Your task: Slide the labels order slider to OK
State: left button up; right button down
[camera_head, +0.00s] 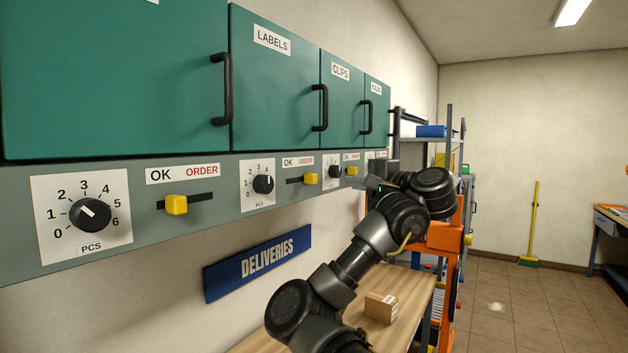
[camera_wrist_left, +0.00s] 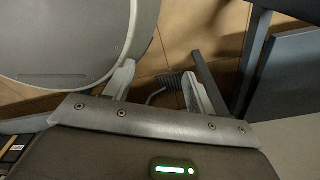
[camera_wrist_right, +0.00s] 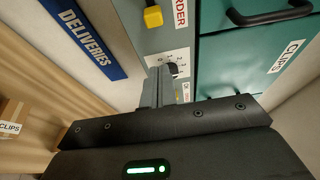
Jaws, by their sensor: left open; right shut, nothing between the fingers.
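The labels order slider has a yellow knob (camera_head: 310,179) in a dark slot on the grey panel below the LABELS door (camera_head: 274,85). The knob sits toward the right end of its slot, under the red ORDER word and away from OK. In the right wrist view this knob (camera_wrist_right: 153,16) shows near the top edge, beside an ORDER label. My right gripper (camera_head: 371,183) is shut and empty, farther along the panel, to the right of the knob; its fingers (camera_wrist_right: 158,85) point at the panel near the clips dial. My left gripper (camera_wrist_left: 157,85) is open and empty, low, away from the panel.
Neighbouring dials (camera_head: 263,184) and another yellow slider knob (camera_head: 176,204) lie along the panel. Black door handles (camera_head: 320,108) stick out above it. A blue DELIVERIES sign (camera_head: 258,263) hangs below. A small carton (camera_head: 381,307) stands on the wooden table (camera_head: 412,290).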

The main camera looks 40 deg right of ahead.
aim_at(311, 179)
jog(key=w+p, duration=0.1)
jog(key=w, duration=0.2)
jog(key=w+p, duration=0.2)
jog(key=w, duration=0.1)
jog(key=w+d+p, duration=0.1)
jog(key=w+p, duration=0.1)
jog(key=shift+w+r, duration=0.3)
jog(key=shift+w, duration=0.1)
pick_arm(q)
notch_tip(311, 179, up, 8)
jog(key=s+p, duration=0.2)
jog(key=shift+s+f+p, duration=0.2)
jog(key=shift+f+p, duration=0.05)
jog(key=shift+p, duration=0.05)
pick_arm(e)
jog(key=a, duration=0.1)
jog(key=s+a, duration=0.1)
jog(key=a, duration=0.1)
jog(key=shift+s+a+f, duration=0.15)
jog(key=shift+s+a, duration=0.15)
pick_arm(q)
jog(key=shift+w, duration=0.1)
